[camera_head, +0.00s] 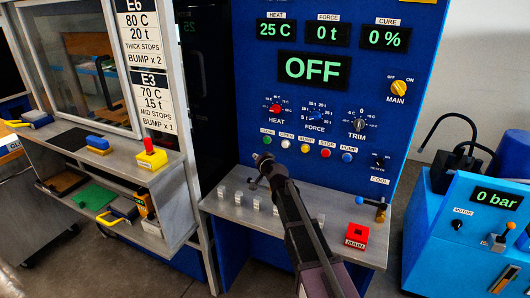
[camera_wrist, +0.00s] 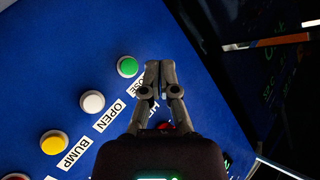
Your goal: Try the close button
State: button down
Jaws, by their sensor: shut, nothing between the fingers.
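The green close button (camera_head: 267,140) is at the left end of the button row on the blue press panel. In the wrist view the green button (camera_wrist: 127,66) shows clear, just left of my fingertips. My gripper (camera_head: 264,158) is shut and empty, in front of the panel just below the green button in the head view. In the wrist view my gripper (camera_wrist: 160,66) partly covers the CLOSE label. The fingertips do not overlap the button; I cannot tell their distance from the panel. The main display (camera_head: 315,68) reads OFF.
The white open button (camera_head: 285,144), yellow bump button (camera_head: 305,148), red stop button (camera_head: 325,153) and blue pump button (camera_head: 346,157) continue the row rightward. The red heat knob (camera_head: 275,109) is above. A grey shelf (camera_head: 230,206) with small levers juts out below. The yellow main switch (camera_head: 398,88) is upper right.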

aim_at(264, 141)
jog(key=shift+w+a+m+t+b, duration=0.3)
jog(key=shift+w+a+m+t, duration=0.15)
jog(key=shift+w+a, duration=0.25)
jog(key=shift+w+d, duration=0.1)
jog(key=shift+w, duration=0.1)
jog(key=shift+w+d, duration=0.5)
jog(key=shift+w, duration=0.85)
jog(key=shift+w+d, duration=0.45)
jog(key=shift+w, duration=0.85)
jog(key=shift+w+d, duration=0.5)
jog(key=shift+w, duration=0.85)
jog(key=shift+w+d, duration=0.35)
jog(key=shift+w, duration=0.55)
jog(key=shift+s, duration=0.2)
jog(key=shift+s+a, duration=0.35)
jog(key=shift+s, duration=0.35)
jog(key=shift+s+a, duration=0.3)
jog(key=shift+s, duration=0.5)
jog(key=shift+s+a, duration=0.25)
jog(key=shift+s, duration=0.5)
jog(key=shift+s+a, duration=0.3)
jog(key=shift+s, duration=0.5)
